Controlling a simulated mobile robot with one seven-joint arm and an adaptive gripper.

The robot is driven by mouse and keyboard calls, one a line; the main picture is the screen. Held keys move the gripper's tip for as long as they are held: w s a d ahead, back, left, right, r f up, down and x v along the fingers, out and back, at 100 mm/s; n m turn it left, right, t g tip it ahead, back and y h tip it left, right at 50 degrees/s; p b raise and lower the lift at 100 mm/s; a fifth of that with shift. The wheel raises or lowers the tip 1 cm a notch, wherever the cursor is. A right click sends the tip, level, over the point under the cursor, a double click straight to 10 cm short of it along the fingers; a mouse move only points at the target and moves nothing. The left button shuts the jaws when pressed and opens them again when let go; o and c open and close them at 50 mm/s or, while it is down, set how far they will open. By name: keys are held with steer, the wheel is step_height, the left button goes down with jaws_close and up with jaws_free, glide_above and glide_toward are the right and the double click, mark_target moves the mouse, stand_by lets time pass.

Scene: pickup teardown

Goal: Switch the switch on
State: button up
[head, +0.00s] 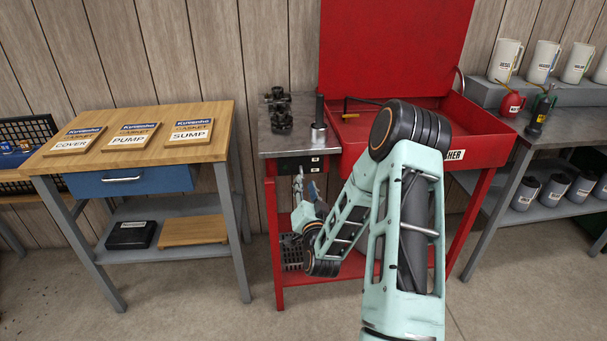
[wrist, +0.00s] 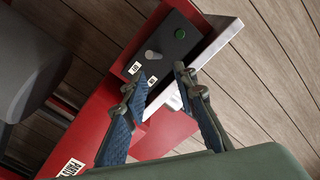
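The switch panel (wrist: 166,44) is a black box on the red parts washer, tilted in the wrist view. It carries a grey toggle or knob (wrist: 152,56), a green round button or lamp (wrist: 180,33) and two small white labels. I cannot read which position the switch is in. The panel (head: 290,168) also shows in the head view, under the grey side top. My gripper (wrist: 160,72) is open and empty, its fingertips apart and pointing at the panel, with the toggle just beyond them. In the head view my gripper (head: 305,187) is below the panel.
The red washer basin (head: 380,120) stands to the right of the grey side top, which holds a dark metal part (head: 279,112) and a metal cylinder (head: 319,128). A wooden workbench (head: 200,115) stands left, with a floor gap between. A shelf with jugs (head: 545,60) is right.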

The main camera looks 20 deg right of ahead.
mark_target(301, 168)
steer(key=x, duration=0.7)
steer(key=shift+w+f, duration=0.1)
steer(key=shift+w, duration=0.05)
